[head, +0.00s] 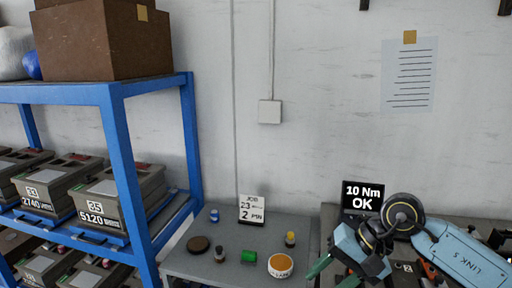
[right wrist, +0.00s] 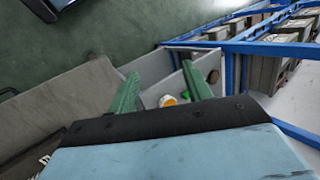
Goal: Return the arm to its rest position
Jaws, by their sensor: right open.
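My right arm comes in from the right in the head view. Its right gripper (head: 328,276) hangs over the right edge of the small grey table, with its green fingers pointing down and left. In the right wrist view the two green fingers of the right gripper (right wrist: 160,72) stand apart with nothing between their tips. Beyond them lie the grey table (right wrist: 150,68) and a white round tub (right wrist: 167,101). My left gripper is in neither view.
The grey table (head: 232,270) holds an orange-topped tub (head: 280,265), a green cylinder (head: 248,256), small bottles and a job card (head: 252,210). A blue shelf (head: 121,150) with grey bins stands at left. A "10 Nm OK" screen (head: 362,196) stands behind my arm.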

